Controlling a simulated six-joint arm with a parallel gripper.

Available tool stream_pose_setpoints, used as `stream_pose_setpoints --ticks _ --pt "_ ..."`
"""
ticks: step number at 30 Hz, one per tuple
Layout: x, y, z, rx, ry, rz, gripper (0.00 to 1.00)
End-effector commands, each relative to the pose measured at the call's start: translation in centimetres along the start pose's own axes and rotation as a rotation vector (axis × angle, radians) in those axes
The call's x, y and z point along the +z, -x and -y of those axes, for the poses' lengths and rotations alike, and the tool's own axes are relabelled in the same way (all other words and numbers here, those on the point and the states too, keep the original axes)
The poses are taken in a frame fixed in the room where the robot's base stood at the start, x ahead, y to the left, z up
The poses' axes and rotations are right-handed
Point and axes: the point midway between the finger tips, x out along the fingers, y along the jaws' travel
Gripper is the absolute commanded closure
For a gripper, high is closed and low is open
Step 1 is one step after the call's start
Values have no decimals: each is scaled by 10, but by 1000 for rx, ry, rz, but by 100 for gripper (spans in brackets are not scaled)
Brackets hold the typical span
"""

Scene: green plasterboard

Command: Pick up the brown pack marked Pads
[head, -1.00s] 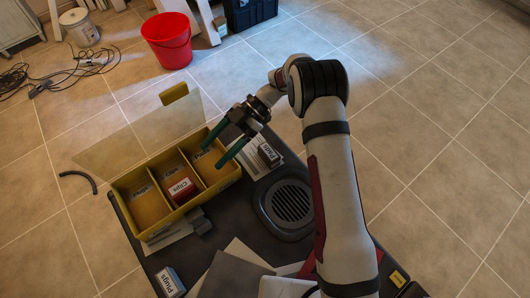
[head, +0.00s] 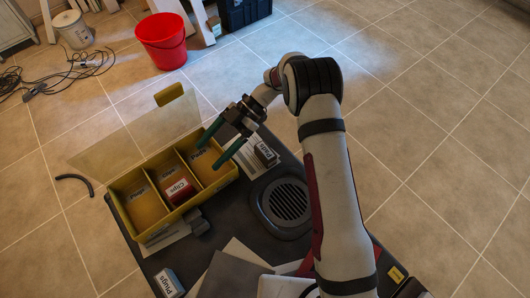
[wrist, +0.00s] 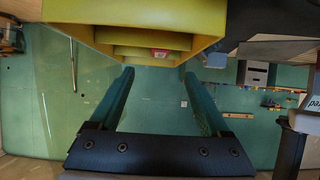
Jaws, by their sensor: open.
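A small dark brown pack with a white label that seems to read Pads (head: 265,154) stands on the dark table top, right of the yellow box (head: 146,239). My gripper (head: 208,158) is open and empty; its green fingers point left over the box's right compartment, left of the pack and apart from it. In the wrist view the open fingers (wrist: 158,74) frame no pack. The box wall (wrist: 130,12) fills the top there. A partly cut-off label at the wrist view's right edge cannot be read surely.
The box has three compartments; a red Clips pack (head: 178,191) lies in the middle one. A Plugs pack (head: 168,283) stands at the table's front left. A round black grille (head: 288,204) lies right of the box. A red bucket (head: 161,41) is on the floor.

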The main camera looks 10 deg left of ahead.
Motion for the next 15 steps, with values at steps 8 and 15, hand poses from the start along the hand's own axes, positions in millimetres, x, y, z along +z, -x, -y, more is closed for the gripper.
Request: stream_pose_setpoints --ticks 8,15 --pt "11 43 0 796 -273 -284 20" --pt "88 85 85 1343 -706 -36 20"
